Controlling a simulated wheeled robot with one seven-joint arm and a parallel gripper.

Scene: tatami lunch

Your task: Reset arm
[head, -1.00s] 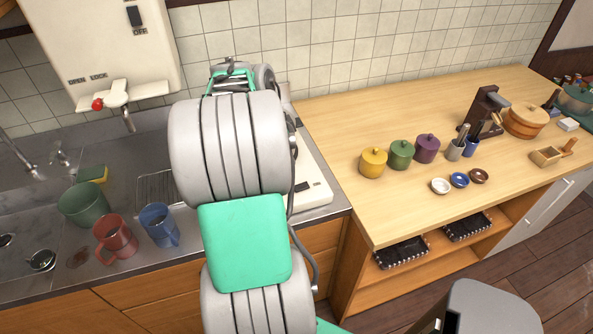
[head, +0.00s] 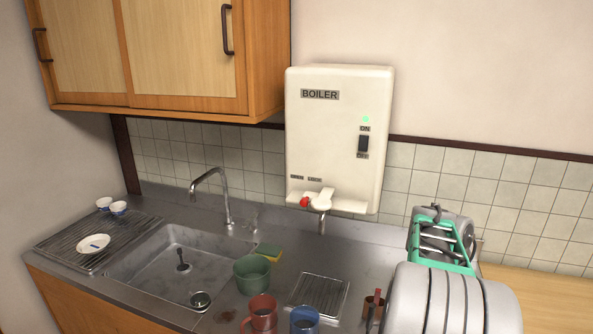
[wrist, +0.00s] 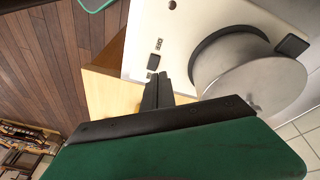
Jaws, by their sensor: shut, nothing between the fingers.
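My arm (head: 450,290), grey with green parts, stands at the right edge of the head view. It hides what lies behind it, and my fingers cannot be made out there. In the wrist view my gripper (wrist: 158,90) shows two dark fingers together with nothing between them. The fingers are in front of a white appliance (wrist: 150,25) with a round metal part (wrist: 250,85) and a pale wooden surface (wrist: 108,95). I cannot tell whether they touch anything.
A green pot (head: 252,275), red mug (head: 262,312), blue mug (head: 304,320) and yellow-green sponge (head: 268,252) stand on the counter left of my arm. A cabinet (head: 185,45) hangs upper left.

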